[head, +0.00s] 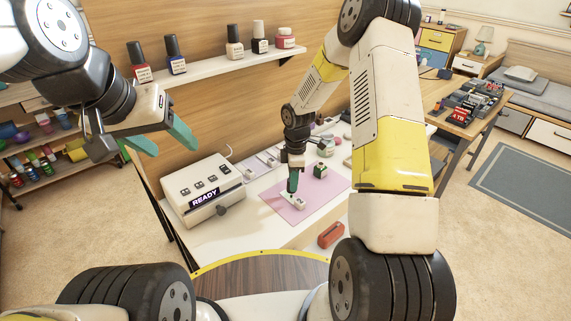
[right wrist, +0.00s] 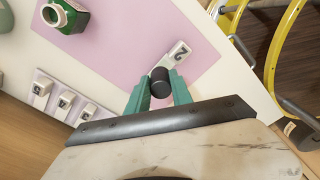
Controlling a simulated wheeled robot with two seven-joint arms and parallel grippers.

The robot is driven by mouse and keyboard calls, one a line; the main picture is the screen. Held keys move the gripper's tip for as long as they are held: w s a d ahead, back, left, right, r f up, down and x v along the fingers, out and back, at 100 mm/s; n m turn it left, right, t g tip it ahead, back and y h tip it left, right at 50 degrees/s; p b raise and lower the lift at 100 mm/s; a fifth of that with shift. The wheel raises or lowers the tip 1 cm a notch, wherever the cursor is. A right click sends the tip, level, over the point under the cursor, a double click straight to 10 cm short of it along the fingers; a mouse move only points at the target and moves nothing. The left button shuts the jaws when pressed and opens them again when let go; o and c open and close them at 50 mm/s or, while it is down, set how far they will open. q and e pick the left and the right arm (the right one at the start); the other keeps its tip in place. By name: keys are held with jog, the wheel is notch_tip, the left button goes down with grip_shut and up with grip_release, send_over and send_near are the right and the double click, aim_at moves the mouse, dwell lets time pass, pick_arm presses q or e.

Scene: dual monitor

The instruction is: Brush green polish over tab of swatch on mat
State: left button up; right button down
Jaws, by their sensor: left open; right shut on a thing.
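The pink mat (head: 330,186) lies on the white table. A white swatch (head: 299,202) lies on it; in the right wrist view the swatch (right wrist: 181,53) bears a "2". My right gripper (head: 293,186) points down over the swatch, shut on a black brush cap (right wrist: 159,83). The brush tip is hidden under the cap, so I cannot tell whether it touches the tab. The green polish bottle (head: 320,170) stands upright on the mat; its neck looks open in the right wrist view (right wrist: 60,14). My left gripper (head: 163,140) is open and empty, above and left of the table.
A white device (head: 200,184) reading "READY" stands left of the mat. Several numbered swatches (right wrist: 63,101) sit in a row beside the mat. A red object (head: 331,235) lies at the table's front. Polish bottles (head: 174,55) stand on the wall shelf (head: 210,68).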

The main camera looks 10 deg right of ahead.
jog(key=shift+s+d, duration=0.3)
jog(key=shift+s, duration=0.35)
jog(key=shift+w+a, duration=0.1)
jog(key=shift+a, duration=0.05)
jog(key=shift+w+a, duration=0.3)
jog(key=shift+w, duration=0.15)
jog(key=shift+w+a, duration=0.35)
jog(key=shift+w, duration=0.2)
jog(key=shift+w, duration=0.1)
jog(key=shift+w+a+f, duration=0.1)
jog(key=shift+w+a, duration=0.55)
jog(key=shift+w, duration=0.25)
